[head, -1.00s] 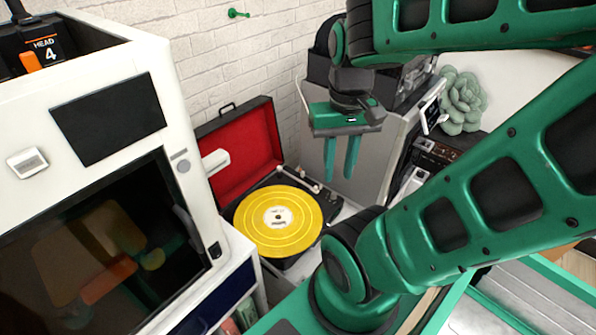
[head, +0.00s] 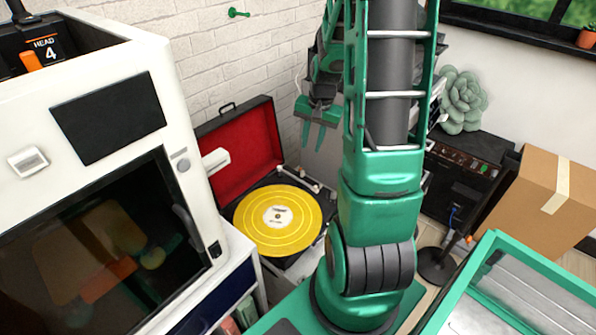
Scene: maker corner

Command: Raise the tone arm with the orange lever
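The record player (head: 268,218) stands open, its red-lined lid (head: 240,150) up at the back left and a yellow record (head: 277,219) on its platter. The light-coloured tone arm (head: 303,178) is small at the back right of the record; I cannot tell whether it is raised. I cannot make out an orange lever on the deck. My gripper (head: 312,143) is open and empty, its two green fingers pointing down. It appears above and to the right of the tone arm, apart from it. My arm hides the area to the right of the player.
A large white machine (head: 180,105) stands close at the left of the player; an orange part (head: 29,61) sits on top of it. A brick wall (head: 270,60) is behind. At right are a black amplifier (head: 462,180), a cardboard box (head: 545,200) and a green-framed case (head: 520,290).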

